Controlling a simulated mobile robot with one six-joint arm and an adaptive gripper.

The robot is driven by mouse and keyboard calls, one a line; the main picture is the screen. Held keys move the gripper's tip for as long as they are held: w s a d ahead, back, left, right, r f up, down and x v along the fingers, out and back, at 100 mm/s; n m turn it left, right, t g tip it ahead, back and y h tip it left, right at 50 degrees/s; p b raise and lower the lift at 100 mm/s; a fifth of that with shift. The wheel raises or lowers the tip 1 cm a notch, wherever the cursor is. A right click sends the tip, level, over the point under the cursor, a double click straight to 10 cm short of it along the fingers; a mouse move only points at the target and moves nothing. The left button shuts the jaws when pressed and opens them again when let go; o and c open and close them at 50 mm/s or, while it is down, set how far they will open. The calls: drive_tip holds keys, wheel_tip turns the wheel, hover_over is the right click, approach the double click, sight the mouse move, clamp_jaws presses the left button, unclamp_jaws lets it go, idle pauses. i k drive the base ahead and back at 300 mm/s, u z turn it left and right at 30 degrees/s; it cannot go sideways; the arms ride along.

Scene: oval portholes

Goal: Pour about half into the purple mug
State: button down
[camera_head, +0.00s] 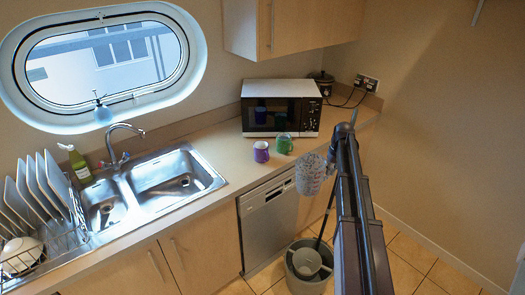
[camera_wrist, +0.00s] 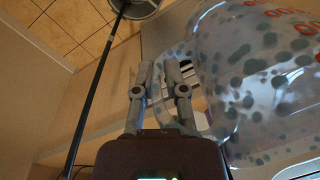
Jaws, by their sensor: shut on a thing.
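The purple mug (camera_head: 260,152) stands upright on the counter in front of the microwave. A see-through jug with dark speckles (camera_head: 311,174) hangs over the counter's front edge, right of the purple mug and apart from it. In the wrist view the jug (camera_wrist: 255,85) fills the right side and shows red markings. My gripper (camera_wrist: 162,75) is shut on the jug's handle. In the head view my arm partly hides the grip. I cannot tell how full the jug is.
A green mug (camera_head: 284,144) stands close right of the purple mug. The microwave (camera_head: 281,107) is behind both. The sink (camera_head: 165,180) and dish rack (camera_head: 45,215) lie left. Below the jug, a grey bucket (camera_head: 309,262) stands on the floor. Bare counter lies left of the purple mug.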

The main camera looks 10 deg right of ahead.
sight(261, 153)
drive_tip(key=k, duration=0.55)
drive_tip(key=z, duration=0.75)
drive_tip(key=i, duration=1.25)
